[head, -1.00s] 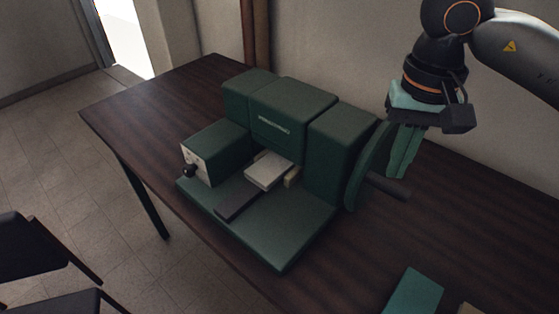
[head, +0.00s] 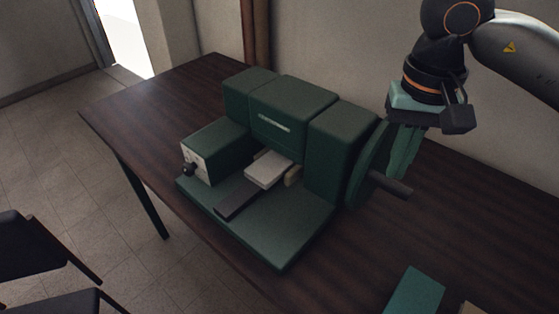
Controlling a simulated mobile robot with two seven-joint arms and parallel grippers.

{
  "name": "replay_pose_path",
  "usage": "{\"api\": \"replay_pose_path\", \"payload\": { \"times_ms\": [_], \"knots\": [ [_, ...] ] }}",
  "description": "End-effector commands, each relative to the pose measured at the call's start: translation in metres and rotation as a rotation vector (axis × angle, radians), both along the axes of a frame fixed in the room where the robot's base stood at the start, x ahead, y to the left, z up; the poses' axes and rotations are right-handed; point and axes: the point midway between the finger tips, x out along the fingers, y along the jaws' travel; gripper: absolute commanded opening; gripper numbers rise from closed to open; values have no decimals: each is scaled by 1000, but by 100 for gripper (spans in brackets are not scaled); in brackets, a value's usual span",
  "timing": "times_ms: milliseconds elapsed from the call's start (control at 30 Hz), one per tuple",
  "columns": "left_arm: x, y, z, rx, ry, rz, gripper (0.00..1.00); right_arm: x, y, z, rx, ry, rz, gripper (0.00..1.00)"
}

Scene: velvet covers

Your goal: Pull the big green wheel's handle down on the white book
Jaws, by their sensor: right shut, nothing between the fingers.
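The green machine (head: 275,115) stands on the dark table. The big green wheel (head: 368,168) is on its right side, seen nearly edge-on. Its dark handle (head: 392,184) sticks out to the right. The white book (head: 268,170) lies in the machine's middle opening, above the green base plate. My right gripper (head: 403,172) points down just right of the wheel, close to the handle. Its fingers are shut and empty, and the lower tips are partly hidden by the wheel and handle. I cannot tell if they touch the handle. My left gripper is out of view.
A green block or book (head: 414,291) lies at the table's front right, with a tan item (head: 470,308) beside it. A box with a black knob (head: 189,169) is at the machine's left. The dark table (head: 480,215) is clear on the right. A dark chair (head: 45,255) stands at lower left.

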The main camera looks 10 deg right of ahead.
Motion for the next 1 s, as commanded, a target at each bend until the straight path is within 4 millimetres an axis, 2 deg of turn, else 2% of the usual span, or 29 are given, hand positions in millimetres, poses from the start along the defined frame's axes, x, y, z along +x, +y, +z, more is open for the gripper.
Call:
{"api": "replay_pose_path", "payload": {
  "times_ms": [467,700,1000],
  "knots": [
    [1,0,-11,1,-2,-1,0,0,1,-12,-1,0,1,0],
    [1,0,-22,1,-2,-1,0,-3,3,-24,-1,0,2,0],
    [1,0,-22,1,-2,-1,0,-3,3,-23,-1,0,0,0]
  ]
}}
